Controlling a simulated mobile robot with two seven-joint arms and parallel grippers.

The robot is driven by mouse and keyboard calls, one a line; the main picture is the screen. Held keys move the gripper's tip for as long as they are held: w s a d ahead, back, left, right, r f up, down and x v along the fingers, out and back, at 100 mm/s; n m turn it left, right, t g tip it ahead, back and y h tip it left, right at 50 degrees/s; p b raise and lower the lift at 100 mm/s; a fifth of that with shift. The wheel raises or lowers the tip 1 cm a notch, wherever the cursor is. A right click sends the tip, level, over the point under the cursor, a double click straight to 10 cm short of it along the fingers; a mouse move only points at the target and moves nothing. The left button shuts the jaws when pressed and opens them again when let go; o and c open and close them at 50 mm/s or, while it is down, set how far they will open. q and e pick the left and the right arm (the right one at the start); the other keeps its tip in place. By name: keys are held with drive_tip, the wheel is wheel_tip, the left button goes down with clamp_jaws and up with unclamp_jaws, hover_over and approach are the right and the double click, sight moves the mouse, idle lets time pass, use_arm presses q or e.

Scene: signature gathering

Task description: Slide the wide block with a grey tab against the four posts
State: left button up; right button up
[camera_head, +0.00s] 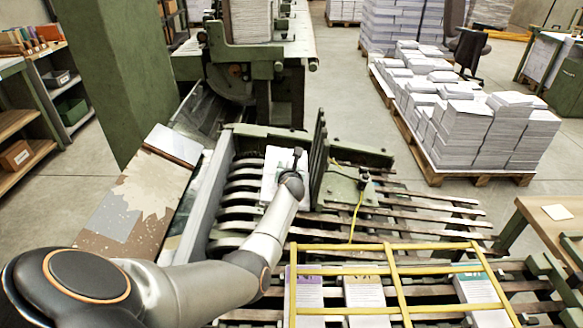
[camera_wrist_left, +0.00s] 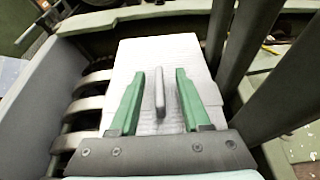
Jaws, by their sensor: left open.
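The wide block (camera_wrist_left: 145,52) is white with fine page lines, and a grey tab (camera_wrist_left: 159,92) stands up from its top. In the head view the block (camera_head: 269,172) lies in the machine's channel, partly hidden by my left arm. My left gripper (camera_wrist_left: 161,72) is open above the block, with one green finger on each side of the tab and a gap to both. In the head view the left gripper (camera_head: 296,160) is small and dark. Dark upright posts (camera_head: 318,155) stand to the right of the block; they also show in the left wrist view (camera_wrist_left: 243,40), with a narrow gap to the block.
Curved grey bars (camera_head: 240,185) and a grey side wall (camera_head: 207,195) line the left of the channel. A yellow frame (camera_head: 390,270) stands over slats and paper stacks (camera_head: 365,292) at the front right. Pallets of paper (camera_head: 470,115) stand at the back right.

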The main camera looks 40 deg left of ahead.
use_arm(q)
drive_tip(key=shift+c, duration=0.3)
clamp_jaws()
idle(1.1)
drive_tip(key=shift+o, duration=0.3)
unclamp_jaws()
